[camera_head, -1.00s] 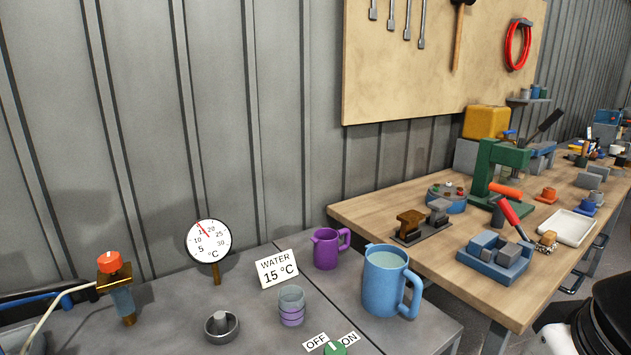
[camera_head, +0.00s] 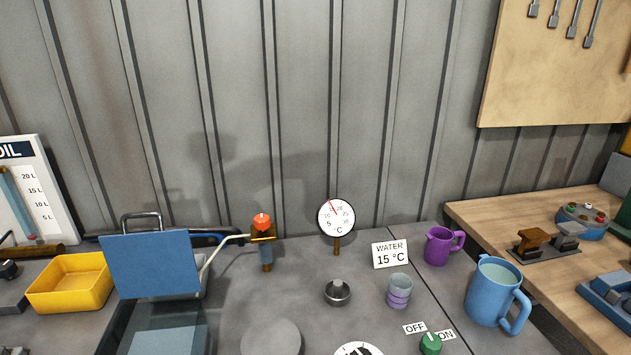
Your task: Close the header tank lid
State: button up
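A blue square panel with a metal handle on its upper edge (camera_head: 150,264), which looks like the header tank lid, stands upright, tilted slightly, at the lower left. Below it is a dark-edged opening with a pale blue surface (camera_head: 168,341), apparently the header tank, cut off by the bottom of the picture. The lid stands open above it. Its hinge cannot be made out clearly. My gripper is not in view.
A valve with an orange-red knob (camera_head: 262,222) and a white pipe stands right of the lid. A yellow tray (camera_head: 70,283) sits left. A thermometer (camera_head: 336,217), purple jug (camera_head: 439,246) and blue jug (camera_head: 495,291) stand farther right. Grey bench between is partly clear.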

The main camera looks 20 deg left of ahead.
aim_at(160, 262)
jog(key=u, duration=1.5)
jog(key=i+j+u, duration=0.15)
jog(key=i+j+z, duration=0.4)
jog(key=j, duration=0.25)
jog(key=i+j+z, duration=0.2)
jog(key=j, duration=0.2)
jog(key=k+l, duration=0.05)
